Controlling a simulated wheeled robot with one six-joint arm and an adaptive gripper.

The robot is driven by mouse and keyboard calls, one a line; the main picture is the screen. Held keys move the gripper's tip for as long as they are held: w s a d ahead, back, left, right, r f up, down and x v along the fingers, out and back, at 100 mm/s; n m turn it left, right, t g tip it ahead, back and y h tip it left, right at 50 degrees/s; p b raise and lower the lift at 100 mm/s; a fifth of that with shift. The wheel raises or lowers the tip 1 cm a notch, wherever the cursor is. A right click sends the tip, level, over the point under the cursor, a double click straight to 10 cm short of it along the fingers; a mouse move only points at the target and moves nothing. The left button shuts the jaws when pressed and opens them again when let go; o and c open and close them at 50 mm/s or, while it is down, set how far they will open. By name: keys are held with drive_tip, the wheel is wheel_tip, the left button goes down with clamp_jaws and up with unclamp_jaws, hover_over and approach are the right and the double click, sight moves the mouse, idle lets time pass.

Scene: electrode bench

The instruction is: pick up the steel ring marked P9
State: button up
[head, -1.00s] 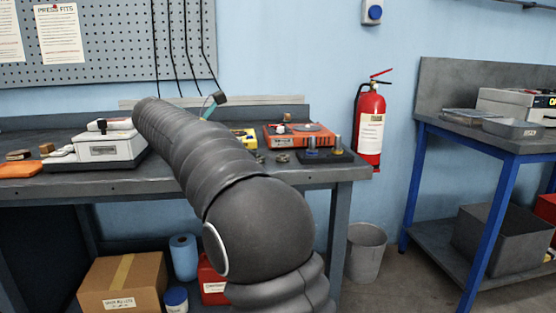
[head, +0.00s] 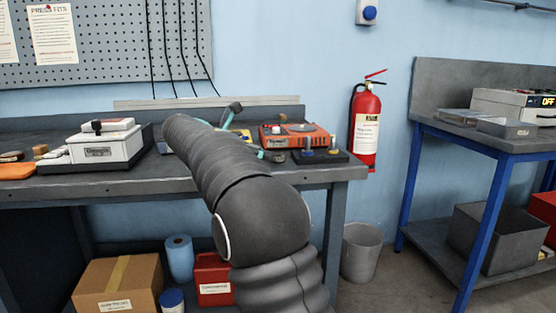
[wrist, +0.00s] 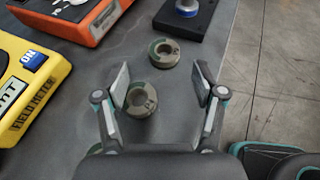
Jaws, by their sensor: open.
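Two steel rings with greenish patches lie flat on the grey bench in the wrist view. The farther ring (wrist: 165,61) lies beyond my fingertips, roughly in line with the gap. The nearer ring (wrist: 140,112) lies beside and partly behind my left finger. Both carry small dark marks that I cannot read surely, so I cannot tell which is P9. A third round edge, perhaps another ring, is mostly hidden by my gripper's body at lower left. My gripper (wrist: 163,80) is open and empty above the bench. In the head view my arm hides most of it.
A yellow field meter (wrist: 35,95) and an orange device (wrist: 75,18) stand left of the rings. A dark block with posts (wrist: 190,18) stands beyond them, also visible in the head view (head: 320,157). The bench edge drops to the floor on the right. A white box (head: 104,146) stands at left.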

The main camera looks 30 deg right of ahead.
sight(281, 156)
drive_tip(key=x, duration=0.5)
drive_tip(key=shift+s+r, duration=0.15)
drive_tip(key=shift+s, duration=0.15)
drive_tip(key=c, duration=1.3)
